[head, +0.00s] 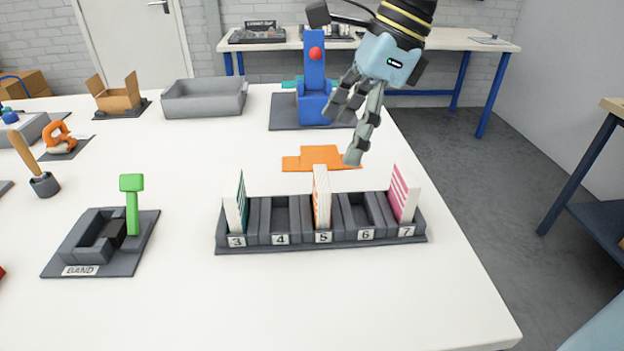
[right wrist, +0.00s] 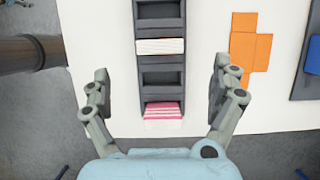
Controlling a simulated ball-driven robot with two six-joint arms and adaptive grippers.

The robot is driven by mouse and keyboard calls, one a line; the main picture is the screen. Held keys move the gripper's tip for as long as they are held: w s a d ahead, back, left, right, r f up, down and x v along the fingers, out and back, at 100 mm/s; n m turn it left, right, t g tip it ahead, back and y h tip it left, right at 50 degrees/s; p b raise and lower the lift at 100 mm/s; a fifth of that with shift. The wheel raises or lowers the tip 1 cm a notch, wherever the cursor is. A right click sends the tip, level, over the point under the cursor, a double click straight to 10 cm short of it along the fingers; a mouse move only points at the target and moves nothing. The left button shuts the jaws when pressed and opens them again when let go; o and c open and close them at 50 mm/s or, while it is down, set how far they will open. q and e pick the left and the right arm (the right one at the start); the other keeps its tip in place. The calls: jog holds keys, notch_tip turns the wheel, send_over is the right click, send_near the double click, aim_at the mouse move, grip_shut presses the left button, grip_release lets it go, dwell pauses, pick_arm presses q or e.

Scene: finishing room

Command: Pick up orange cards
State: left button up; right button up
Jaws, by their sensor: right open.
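A stack of cards with orange-striped edges (head: 321,198) stands upright in slot 5 of the dark grey card rack (head: 270,245). It also shows in the right wrist view (right wrist: 160,46), ahead of the fingers. My right gripper (head: 352,130) is open and empty, above the table behind the rack in the head view. In the right wrist view its fingers (right wrist: 161,75) are spread wide on either side of the rack's line. A flat orange piece (head: 318,159) lies on the table behind the rack. My left gripper is not in view.
Green-striped cards (head: 236,205) stand in slot 3 and pink-striped cards (head: 403,195) in slot 7; slots 4 and 6 look empty. A blue device with a red ball (head: 315,75) stands behind. A band fixture (head: 105,235) sits to the left.

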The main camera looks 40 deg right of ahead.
aim_at(325, 177)
jog(key=b+x, duration=0.2)
jog(key=shift+s+a+f, duration=0.1)
jog(key=shift+s+f, duration=0.1)
jog(key=shift+f, duration=0.1)
jog(key=shift+w+a+f, duration=0.1)
jog(key=shift+w+f, duration=0.05)
jog(key=shift+f, duration=0.15)
jog(key=shift+w+a+f+b, duration=0.2)
jog(key=shift+w+f+b, duration=0.05)
jog(key=shift+f+b, duration=0.25)
jog(key=shift+d+x, duration=0.2)
jog(key=shift+x, duration=2.5)
jog(key=c, duration=1.3)
